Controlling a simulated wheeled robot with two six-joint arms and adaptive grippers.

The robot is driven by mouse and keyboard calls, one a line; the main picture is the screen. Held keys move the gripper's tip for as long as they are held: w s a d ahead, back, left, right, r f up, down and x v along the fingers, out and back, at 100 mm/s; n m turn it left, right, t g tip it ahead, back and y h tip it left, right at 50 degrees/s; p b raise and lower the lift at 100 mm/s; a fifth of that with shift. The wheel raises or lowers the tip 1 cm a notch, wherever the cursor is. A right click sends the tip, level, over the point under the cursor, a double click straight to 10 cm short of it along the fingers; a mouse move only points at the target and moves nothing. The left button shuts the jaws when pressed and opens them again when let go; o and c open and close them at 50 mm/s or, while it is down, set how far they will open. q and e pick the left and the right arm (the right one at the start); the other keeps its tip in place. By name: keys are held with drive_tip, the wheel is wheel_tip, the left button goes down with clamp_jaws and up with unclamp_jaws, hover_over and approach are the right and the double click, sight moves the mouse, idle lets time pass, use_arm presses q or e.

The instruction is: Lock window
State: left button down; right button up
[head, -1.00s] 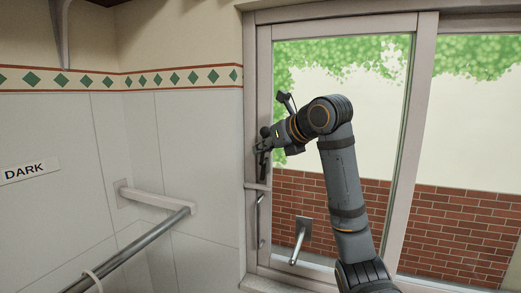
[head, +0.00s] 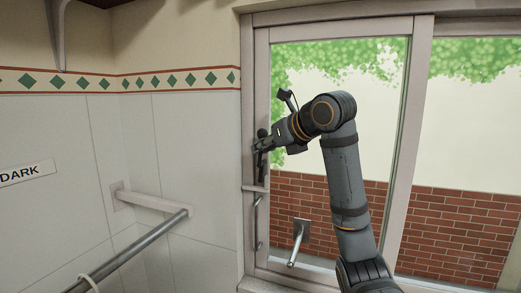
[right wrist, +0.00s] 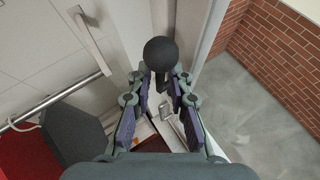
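The window (head: 335,110) is a sliding one with a pale frame. A black ball knob (head: 262,132) on a dark stem sits at the left frame post; it shows large in the right wrist view (right wrist: 160,53). My right gripper (head: 257,147) is at this knob. In the right wrist view my right gripper (right wrist: 160,80) has its two purple-padded fingers apart, one on each side of the stem, with the ball at the fingertips. I cannot tell whether they touch it. My left gripper is out of view.
A metal grab rail (head: 130,250) runs along the tiled wall at lower left. A metal lever-like fixture (head: 298,242) stands at the window's lower part. A slim handle (head: 257,222) is on the left frame below the knob. A brick wall (head: 450,225) lies outside.

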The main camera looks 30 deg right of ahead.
drive_tip(key=v, duration=1)
drive_tip(key=shift+s+r, duration=0.2)
